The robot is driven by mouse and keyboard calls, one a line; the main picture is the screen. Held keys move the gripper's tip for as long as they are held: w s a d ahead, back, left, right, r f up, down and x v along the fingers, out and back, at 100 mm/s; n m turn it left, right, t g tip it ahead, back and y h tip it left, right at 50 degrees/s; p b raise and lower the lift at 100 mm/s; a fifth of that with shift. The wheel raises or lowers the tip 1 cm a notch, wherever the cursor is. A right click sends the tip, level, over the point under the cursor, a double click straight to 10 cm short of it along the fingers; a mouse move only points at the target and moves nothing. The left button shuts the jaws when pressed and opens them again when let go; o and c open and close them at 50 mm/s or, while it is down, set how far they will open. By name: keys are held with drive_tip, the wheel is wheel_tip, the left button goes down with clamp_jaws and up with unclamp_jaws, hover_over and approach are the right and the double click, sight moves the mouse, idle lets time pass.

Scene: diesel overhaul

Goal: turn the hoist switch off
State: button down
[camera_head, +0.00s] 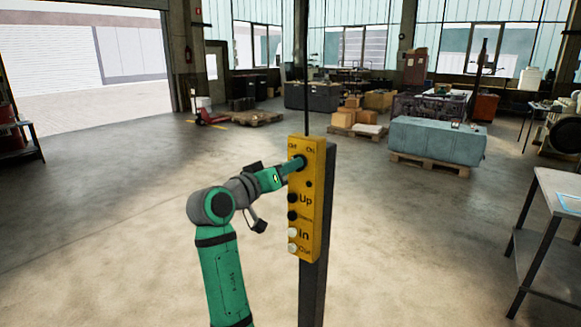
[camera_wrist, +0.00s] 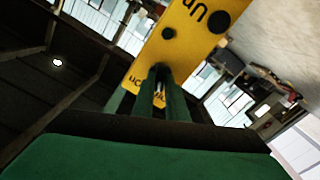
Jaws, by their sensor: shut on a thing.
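The yellow hoist control box (camera_head: 312,215) hangs upright in the middle of the head view, in front of a dark post. It carries Off and On lettering at its top and buttons marked Up and In below. My gripper (camera_head: 299,163) is at the top of the box, where the switch sits between the Off and On marks. In the wrist view my gripper (camera_wrist: 160,78) is shut on the hoist switch, and the fingers hide most of it. The yellow box (camera_wrist: 178,45) shows tilted behind the fingers. I cannot tell which way the switch is turned.
A metal table (camera_head: 555,215) stands at the right edge. A teal covered block (camera_head: 437,140) sits on a pallet behind it, with cardboard boxes (camera_head: 350,112) farther back. A red pallet jack (camera_head: 210,115) stands at the back left. The floor around the box is clear.

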drive_tip(key=shift+f+n, duration=0.15)
drive_tip(key=shift+n, duration=1.55)
drive_tip(key=c, duration=1.8)
unclamp_jaws()
drive_tip(key=shift+o, duration=0.2)
drive_tip(key=v, duration=1.1)
drive_tip(key=shift+w, duration=0.1)
